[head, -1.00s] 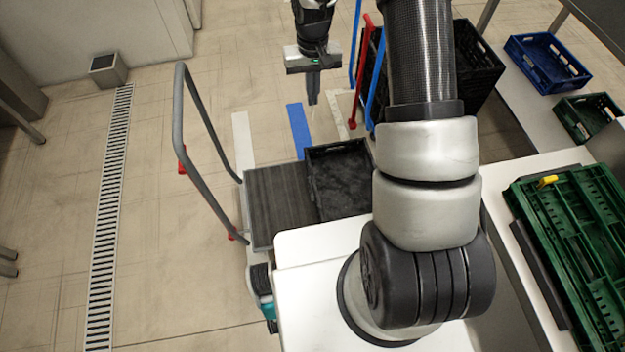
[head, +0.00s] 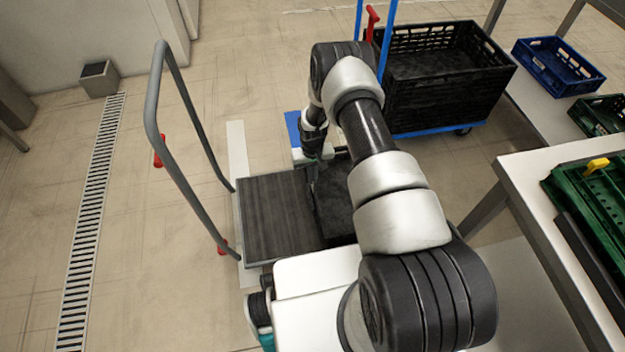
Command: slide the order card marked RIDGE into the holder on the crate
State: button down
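A black crate (head: 333,215) sits on the dark cart deck (head: 272,215) in front of me, partly covered by my arm. My gripper (head: 314,180) is low at the far left part of this crate. My arm's wrist covers much of it, and its fingers are too small and dark to tell whether they are open or shut. I cannot make out the RIDGE card or a card holder in the head view.
The cart's grey handle (head: 160,110) rises at the left. Black crates (head: 450,95) stand on a blue dolly at the back right. A white table (head: 535,185) with green crates (head: 600,215) is at the right. A blue crate (head: 555,62) lies farther back.

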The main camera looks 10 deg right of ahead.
jog(key=shift+f+b, duration=1.35)
jog(key=shift+f, duration=3.35)
jog(key=c, duration=2)
grip_release()
notch_tip(320, 180, up, 17)
jog(key=p, duration=0.5)
jog(key=shift+r, duration=0.2)
